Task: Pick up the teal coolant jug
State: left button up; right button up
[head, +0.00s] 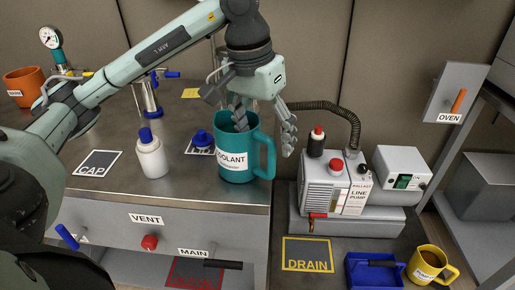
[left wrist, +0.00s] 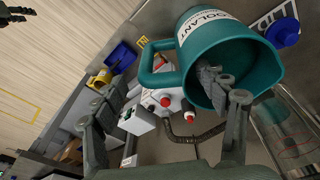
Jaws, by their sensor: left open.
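The teal coolant jug (head: 235,160) stands upright at the front right of the grey bench, its handle to the right. My left gripper (head: 264,128) is over it, open and empty. One finger dips into the jug's mouth and the other hangs outside, to the right of the handle. In the left wrist view the jug (left wrist: 245,58) fills the upper right, with one finger inside its rim and the other apart from the handle. I cannot tell whether the inner finger touches the wall.
A white bottle with a blue cap (head: 151,155) and a blue lid (head: 202,139) are left of the jug. A line pump (head: 337,185) with a black hose (head: 330,107) stands to the right. A blue tray (head: 373,272) and yellow mug (head: 427,265) are at the lower right.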

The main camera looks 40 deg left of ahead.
pick_arm(q)
jog(key=shift+s+d+f+m, duration=0.1)
jog(key=shift+f+m, duration=0.2)
jog(key=shift+f+y, duration=0.3)
jog(key=f, duration=0.7)
jog(key=shift+w+a+f, duration=0.2)
jog(key=shift+w+a, duration=0.1)
jog(key=shift+w, duration=0.1)
jog(key=shift+r, duration=0.1)
grip_shut()
pick_arm(e)
jog(key=shift+s+a+f, duration=0.25)
jog(key=shift+s+f, duration=0.2)
jog(key=shift+s, duration=0.05)
jog(key=shift+s+a+f, duration=0.25)
jog(key=shift+s+f, duration=0.15)
jog(key=shift+s, duration=0.1)
